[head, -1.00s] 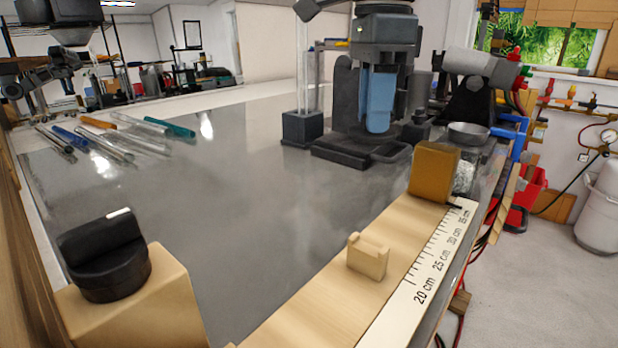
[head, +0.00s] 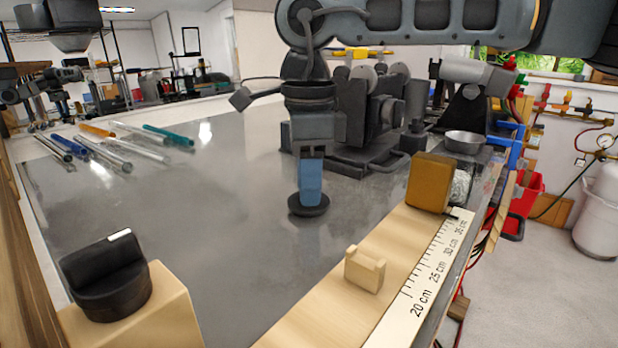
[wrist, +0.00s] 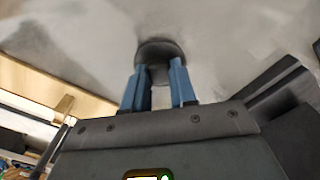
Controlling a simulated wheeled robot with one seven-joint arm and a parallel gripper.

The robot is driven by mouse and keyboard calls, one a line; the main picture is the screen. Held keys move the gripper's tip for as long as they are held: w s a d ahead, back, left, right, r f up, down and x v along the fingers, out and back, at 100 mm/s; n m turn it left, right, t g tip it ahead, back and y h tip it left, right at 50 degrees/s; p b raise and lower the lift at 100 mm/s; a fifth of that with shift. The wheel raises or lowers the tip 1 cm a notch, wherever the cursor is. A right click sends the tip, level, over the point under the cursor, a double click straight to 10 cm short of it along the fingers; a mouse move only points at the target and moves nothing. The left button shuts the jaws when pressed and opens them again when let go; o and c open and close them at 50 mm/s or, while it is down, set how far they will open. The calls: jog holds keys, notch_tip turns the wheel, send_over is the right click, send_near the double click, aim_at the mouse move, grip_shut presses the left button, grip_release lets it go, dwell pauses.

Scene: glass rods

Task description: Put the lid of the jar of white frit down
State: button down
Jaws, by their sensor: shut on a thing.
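My gripper (head: 311,190) points down over the grey bench, left of the wooden rail. Its blue fingers are shut on the dark round lid (head: 308,207). The lid is level, at or just above the bench top; I cannot tell whether it touches. In the wrist view the lid (wrist: 160,47) sits at the tips of the gripper (wrist: 156,85), over bare bench. The jar of white frit (head: 460,188) stands behind the brown block, which hides part of it; white grains show through its glass.
The wooden rail with a ruler (head: 432,270) bears a brown block (head: 430,183) and a small wooden stop (head: 365,269). A metal dish (head: 465,142) stands behind the jar. Several glass rods (head: 104,152) lie at the far left. The middle bench is clear.

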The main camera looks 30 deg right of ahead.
jog(key=shift+f, duration=0.2)
jog(key=c, duration=0.9)
grip_release()
jog(key=shift+r, duration=0.15)
notch_tip(320, 180, up, 12)
